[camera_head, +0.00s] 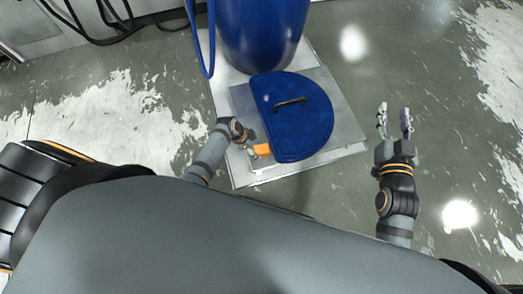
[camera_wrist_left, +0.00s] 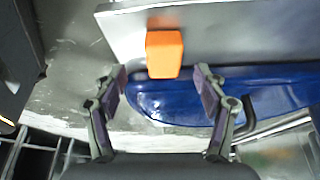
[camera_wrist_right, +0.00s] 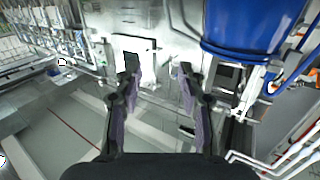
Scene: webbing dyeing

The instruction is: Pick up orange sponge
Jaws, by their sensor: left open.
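The orange sponge (camera_head: 262,149) lies on the grey metal platform beside the left edge of the blue half-round lid. In the left wrist view the sponge (camera_wrist_left: 164,54) is a small orange block, just beyond the gap between the fingertips. My left gripper (camera_wrist_left: 161,85) is open and close to the sponge, with nothing between its fingers. In the head view my left gripper (camera_head: 250,149) is at the left side of the sponge and partly covers it. My right gripper (camera_head: 395,122) is open and empty, above the floor to the right of the platform.
The blue lid (camera_head: 305,120) with a dark handle lies on the platform (camera_head: 345,108) right next to the sponge. A blue barrel (camera_head: 262,30) stands behind it. A blue hose (camera_head: 210,60) hangs left of the barrel. The floor on both sides is clear.

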